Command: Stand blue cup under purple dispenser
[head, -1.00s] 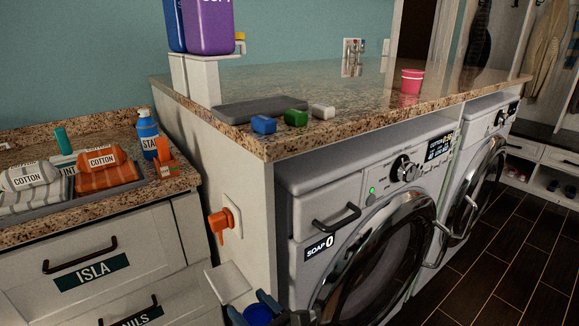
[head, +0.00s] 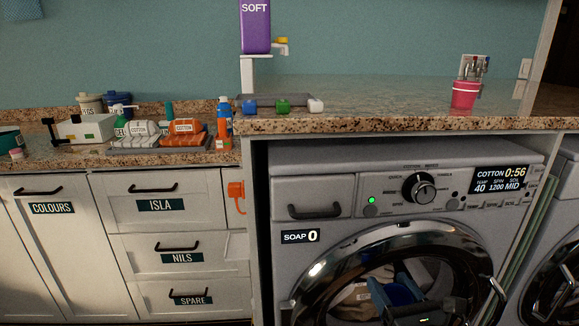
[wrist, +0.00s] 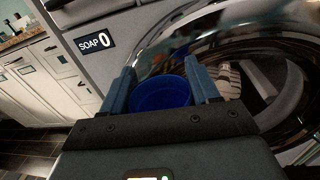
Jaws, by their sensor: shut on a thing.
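The purple dispenser (head: 256,28), labelled SOFT, stands on a white stand (head: 250,72) at the back left of the granite counter. A yellow tap (head: 281,41) sticks out to its right. In the wrist view, the blue cup (wrist: 162,95) sits between the two fingers of my gripper (wrist: 164,78), its open rim showing. My gripper is shut on it. In the head view, my gripper (head: 396,283) is low in front of the washer door, well below the counter. The cup (head: 399,293) is partly hidden there by the fingers.
On the counter (head: 400,120) near the stand lie a grey mat (head: 285,99) and blue, green and white blocks (head: 283,106). A pink cup (head: 465,93) stands to the right. The washer (head: 330,165) is close.

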